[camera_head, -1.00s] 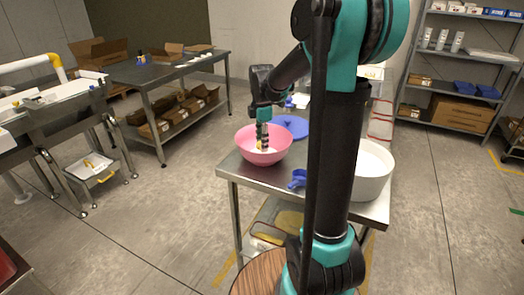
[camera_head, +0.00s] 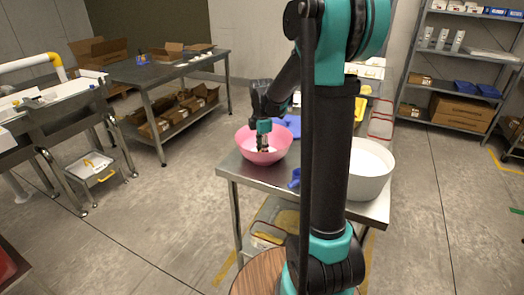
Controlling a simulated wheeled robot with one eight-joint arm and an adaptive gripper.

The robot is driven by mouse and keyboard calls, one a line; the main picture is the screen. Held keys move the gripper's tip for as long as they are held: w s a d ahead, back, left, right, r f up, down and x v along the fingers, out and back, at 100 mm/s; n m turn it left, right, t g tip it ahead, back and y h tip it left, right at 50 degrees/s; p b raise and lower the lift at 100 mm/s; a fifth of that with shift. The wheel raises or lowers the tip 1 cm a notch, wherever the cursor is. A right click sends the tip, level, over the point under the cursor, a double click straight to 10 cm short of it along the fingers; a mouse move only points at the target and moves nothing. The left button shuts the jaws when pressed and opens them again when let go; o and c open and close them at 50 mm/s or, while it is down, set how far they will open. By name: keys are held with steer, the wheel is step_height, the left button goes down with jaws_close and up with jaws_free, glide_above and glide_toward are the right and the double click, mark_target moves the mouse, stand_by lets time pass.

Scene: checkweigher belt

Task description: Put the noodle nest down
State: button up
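My gripper (camera_head: 264,148) points down into the pink bowl (camera_head: 280,152) on the steel table. Its fingertips are inside the bowl, below the rim. A small pale patch shows at the fingertips, too small to tell whether it is the noodle nest. I cannot tell whether the fingers are open or shut, or whether they hold anything. The noodle nest is not clearly visible in this view.
A large white tub (camera_head: 371,172) stands on the right of the steel table (camera_head: 240,172), partly behind my arm. A blue item (camera_head: 294,179) lies in front of the bowl, and another blue item (camera_head: 291,122) lies behind it. The table's front left corner is bare.

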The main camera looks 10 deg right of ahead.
steer(key=o, duration=0.9)
steer(key=shift+f, duration=0.1)
step_height(320, 180, up, 13)
steer(key=shift+r, duration=0.15)
